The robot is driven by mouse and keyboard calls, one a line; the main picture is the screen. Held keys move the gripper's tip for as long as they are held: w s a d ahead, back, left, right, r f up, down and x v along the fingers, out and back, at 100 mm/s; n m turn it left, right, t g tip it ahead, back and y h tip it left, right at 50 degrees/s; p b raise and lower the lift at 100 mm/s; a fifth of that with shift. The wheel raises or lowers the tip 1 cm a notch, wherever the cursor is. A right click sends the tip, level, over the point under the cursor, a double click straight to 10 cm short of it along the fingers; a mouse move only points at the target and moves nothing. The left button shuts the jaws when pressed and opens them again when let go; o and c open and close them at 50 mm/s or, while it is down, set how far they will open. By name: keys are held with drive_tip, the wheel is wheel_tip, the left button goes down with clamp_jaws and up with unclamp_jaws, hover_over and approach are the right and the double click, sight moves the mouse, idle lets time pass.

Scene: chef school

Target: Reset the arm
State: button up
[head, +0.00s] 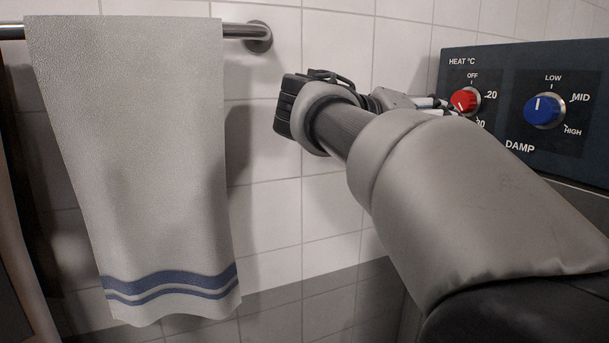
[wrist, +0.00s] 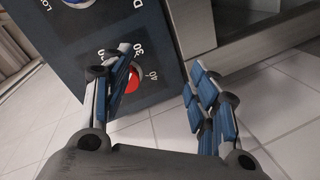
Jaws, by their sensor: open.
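My arm reaches from the lower right of the head view toward the control panel. My gripper (head: 440,104) is at the red HEAT knob's left side there, partly hidden behind my own wrist. In the wrist view my gripper (wrist: 168,90) is open, with its two blue-padded fingers spread apart and nothing held between them. The red knob (head: 464,101) shows on the panel in the head view. It also shows in the wrist view (wrist: 133,82), close beside the left finger, which partly covers it. I cannot tell whether the finger touches it.
The dark blue panel (head: 500,75) also carries a blue DAMP knob (head: 543,108), its mark pointing up near LOW. A pale towel with blue stripes (head: 135,150) hangs from a metal rail (head: 242,31) at the left. White tiled wall (head: 270,150) lies behind my arm.

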drive_tip(key=s+d+f+n+y, duration=0.2)
drive_tip(key=s+f+y, duration=0.2)
drive_tip(key=s+f, duration=0.5)
drive_tip(key=s+a+f+y, duration=0.5)
drive_tip(key=s+f, duration=0.5)
drive_tip(key=f, duration=0.2)
drive_tip(key=s+a+f+g+y, duration=0.1)
drive_tip(key=s+a+f+y, duration=0.4)
drive_tip(key=s+f, duration=0.5)
wheel_tip(320, 180, down, 3)
drive_tip(key=a, duration=0.2)
drive_tip(key=shift+s+a+f+g+y, duration=0.2)
drive_tip(key=shift+a+g+y, duration=0.1)
drive_tip(key=shift+a, duration=0.1)
drive_tip(key=shift+c, duration=0.5)
